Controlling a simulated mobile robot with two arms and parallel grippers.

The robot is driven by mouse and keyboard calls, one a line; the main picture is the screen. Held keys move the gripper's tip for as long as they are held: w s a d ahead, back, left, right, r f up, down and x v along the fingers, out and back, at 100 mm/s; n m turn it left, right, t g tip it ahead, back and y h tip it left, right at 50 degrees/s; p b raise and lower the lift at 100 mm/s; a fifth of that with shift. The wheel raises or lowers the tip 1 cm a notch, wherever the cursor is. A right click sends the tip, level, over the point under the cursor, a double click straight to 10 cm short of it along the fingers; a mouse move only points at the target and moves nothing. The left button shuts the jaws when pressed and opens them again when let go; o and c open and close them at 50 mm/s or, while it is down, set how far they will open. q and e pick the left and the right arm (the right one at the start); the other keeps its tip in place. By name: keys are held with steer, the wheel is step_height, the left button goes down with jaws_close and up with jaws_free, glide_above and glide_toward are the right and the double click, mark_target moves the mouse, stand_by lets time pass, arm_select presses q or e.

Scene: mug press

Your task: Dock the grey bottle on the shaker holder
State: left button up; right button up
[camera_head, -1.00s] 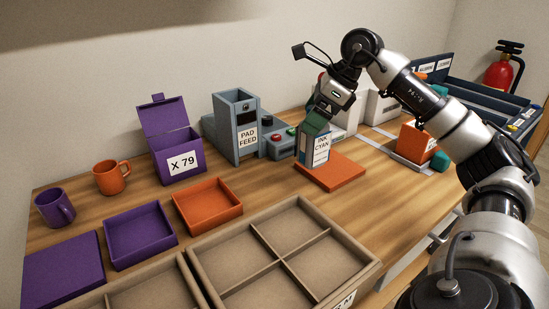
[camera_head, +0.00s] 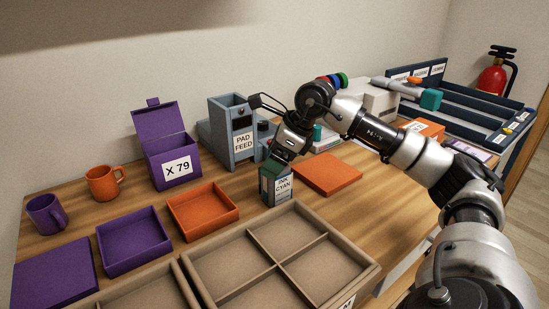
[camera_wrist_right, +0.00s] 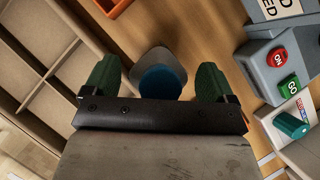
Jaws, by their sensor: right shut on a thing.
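The grey bottle (camera_head: 283,188) has a white label reading INK CYAN. In the right wrist view its grey body and blue cap (camera_wrist_right: 160,82) sit between the green fingers. My right gripper (camera_head: 277,172) is shut on it, pointing down, just behind the beige divided tray. The bottle looks upright; whether its base touches the table cannot be told. My right gripper also shows in the right wrist view (camera_wrist_right: 158,85). I cannot make out for certain which thing is the shaker holder. My left gripper is not in view.
An orange pad (camera_head: 328,175) lies right of the bottle. The grey PAD FEED machine (camera_head: 232,130) stands behind, with red and green buttons. The beige tray (camera_head: 210,243) is in front. Orange (camera_head: 203,211) and purple (camera_head: 133,241) trays, two mugs and a purple box (camera_head: 172,150) stand left.

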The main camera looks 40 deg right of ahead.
steer(key=o, duration=1.2)
steer(key=shift+o, duration=0.8)
